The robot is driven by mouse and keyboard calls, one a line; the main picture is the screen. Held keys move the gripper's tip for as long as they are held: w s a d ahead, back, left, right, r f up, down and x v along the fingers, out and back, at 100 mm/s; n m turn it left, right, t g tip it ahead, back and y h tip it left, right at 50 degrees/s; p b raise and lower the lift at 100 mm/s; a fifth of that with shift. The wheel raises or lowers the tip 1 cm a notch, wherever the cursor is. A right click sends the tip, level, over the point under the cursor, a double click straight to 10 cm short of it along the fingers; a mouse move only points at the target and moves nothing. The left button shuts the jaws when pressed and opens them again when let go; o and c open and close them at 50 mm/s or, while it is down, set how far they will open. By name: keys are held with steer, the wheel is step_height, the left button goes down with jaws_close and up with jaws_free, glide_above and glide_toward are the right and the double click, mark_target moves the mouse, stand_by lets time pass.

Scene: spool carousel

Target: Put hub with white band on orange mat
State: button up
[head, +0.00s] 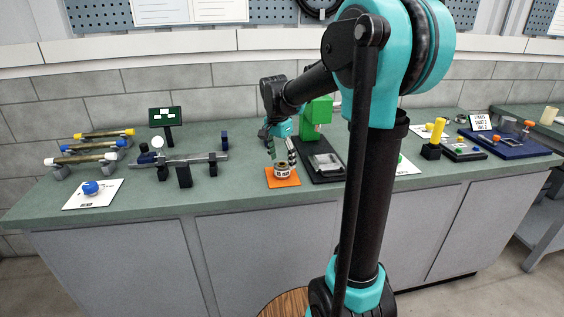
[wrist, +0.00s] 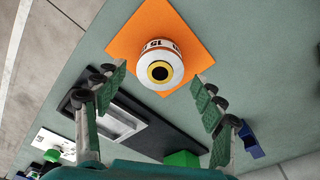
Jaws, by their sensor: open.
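The hub with the white band (wrist: 141,62) stands upright on the orange mat (wrist: 199,34) in the wrist view, its round top with a yellow ring and dark centre facing the camera. The white band carries dark markings. In the head view the hub (head: 282,170) also sits on the orange mat (head: 291,181) on the bench. My gripper (wrist: 158,79) is open, its fingers apart. The hub lies just beyond the fingertips in the wrist view, with nothing between the fingers.
A black base with a green press (head: 318,112) stands close to the right of the mat. A metal bar on stands (head: 180,160) lies to the left, with a blue knob on a white card (head: 91,188) farther left. Bare green bench (head: 235,190) lies left of the mat.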

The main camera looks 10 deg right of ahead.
mark_target(279, 166)
step_height(279, 166, up, 11)
steer(key=a, duration=0.1)
steer(key=shift+s, duration=0.4)
